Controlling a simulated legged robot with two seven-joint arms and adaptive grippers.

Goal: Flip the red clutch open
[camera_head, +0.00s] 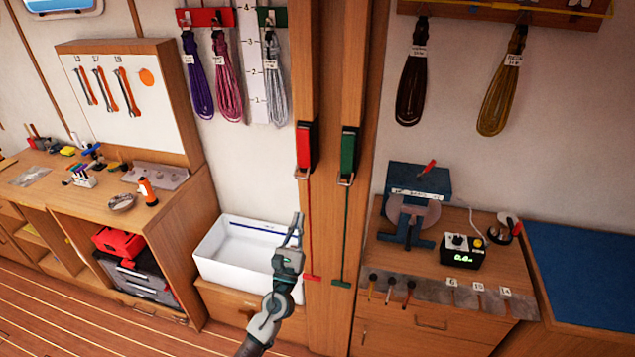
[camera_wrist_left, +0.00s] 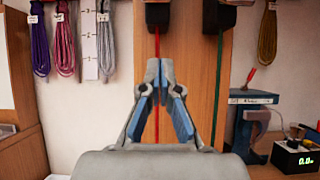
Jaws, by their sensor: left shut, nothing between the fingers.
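The red clutch (camera_head: 304,148) is mounted on the wooden post, left of the green clutch (camera_head: 348,153). A red line runs down from it to a red piece (camera_head: 312,278) low on the post. My left gripper (camera_head: 297,217) is shut and empty, below and slightly left of the red clutch, apart from it. In the left wrist view the closed fingertips (camera_wrist_left: 159,64) overlap the red line, below the dark underside of the red clutch (camera_wrist_left: 158,14). The lever's exact position is hard to tell. My right gripper is not visible.
A white bin (camera_head: 225,262) stands left of the post. A workbench (camera_head: 450,280) with a blue vise (camera_head: 420,180) and a black display box (camera_head: 462,251) stands right. Coiled lines (camera_head: 412,88) hang on both sides. The space before the post looks clear.

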